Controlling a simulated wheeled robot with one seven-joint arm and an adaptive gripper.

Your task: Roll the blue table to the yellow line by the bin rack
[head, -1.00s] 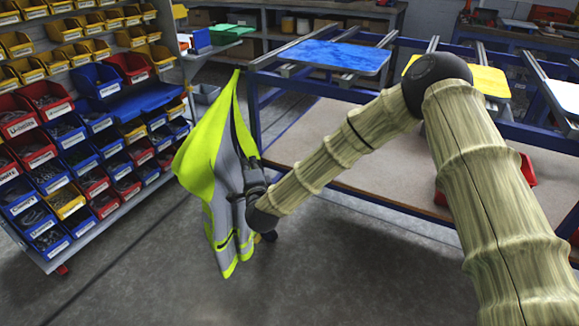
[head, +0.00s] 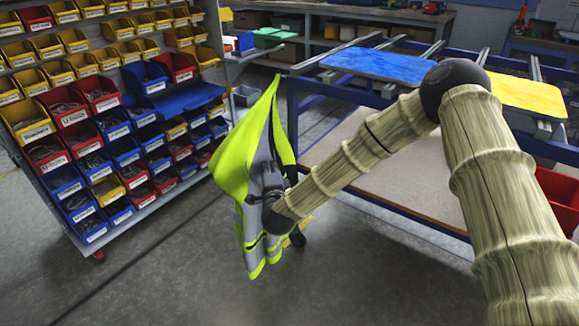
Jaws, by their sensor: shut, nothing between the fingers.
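The blue table (head: 388,207) stands right of centre, with a blue frame, a pale lower shelf and metal rails on top. Its near-left corner is beside a yellow-green and grey hi-vis vest (head: 235,165), which hangs there and hides part of the leg. My gripper (head: 272,182) is at the vest, by that corner. It is shut, and the vest partly covers it; I cannot tell whether it touches the table. The bin rack (head: 150,203), full of red, blue and yellow bins, stands at the left.
A blue panel (head: 375,66) and a yellow panel (head: 525,95) lie on the table's rails. Red bins (head: 558,190) stand at the right. A workbench (head: 340,14) runs along the back.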

